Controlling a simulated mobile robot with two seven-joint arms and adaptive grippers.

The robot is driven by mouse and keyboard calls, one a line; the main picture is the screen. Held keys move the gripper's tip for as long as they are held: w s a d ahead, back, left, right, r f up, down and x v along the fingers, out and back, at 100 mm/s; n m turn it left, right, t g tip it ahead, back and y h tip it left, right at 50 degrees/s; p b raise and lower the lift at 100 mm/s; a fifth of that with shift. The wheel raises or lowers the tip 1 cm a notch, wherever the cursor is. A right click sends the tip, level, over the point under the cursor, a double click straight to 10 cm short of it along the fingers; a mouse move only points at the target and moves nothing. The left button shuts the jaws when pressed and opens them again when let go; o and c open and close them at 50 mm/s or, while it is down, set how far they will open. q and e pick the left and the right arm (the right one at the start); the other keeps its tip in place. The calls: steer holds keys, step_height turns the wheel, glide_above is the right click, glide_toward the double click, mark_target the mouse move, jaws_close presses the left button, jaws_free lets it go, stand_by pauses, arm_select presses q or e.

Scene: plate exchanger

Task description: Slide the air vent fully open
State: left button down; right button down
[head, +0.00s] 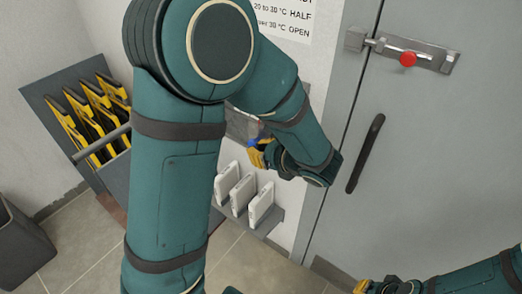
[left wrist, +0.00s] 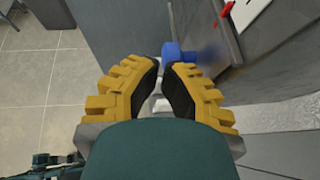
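The air vent is a grey wall panel (head: 240,124), mostly hidden behind my left arm in the head view. In the left wrist view, a grey panel (left wrist: 228,42) with red marks stands at the upper right. A blue knob (left wrist: 180,52) sits at its edge, just beyond my left fingertips; the right-hand finger overlaps it. My left gripper (head: 258,158) has yellow fingers and is by the wall below the vent; in the wrist view (left wrist: 165,72) a gap shows between the fingers, with the knob not between them. My right gripper (head: 377,287) is cut off at the bottom edge.
White plates (head: 240,193) stand upright on a low shelf below my left gripper. A grey door (head: 440,150) with a dark handle (head: 366,153) and a red-knobbed bolt (head: 408,59) is at right. A rack of yellow-edged plates (head: 92,112) stands at left, near a dark bin (head: 22,245).

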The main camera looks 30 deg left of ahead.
arm_select(q)
steer(key=a, duration=0.6)
steer(key=shift+w+a, duration=0.25)
steer(key=shift+a, duration=0.15)
arm_select(e)
steer(key=shift+d+r, duration=0.1)
steer(key=shift+r, duration=0.1)
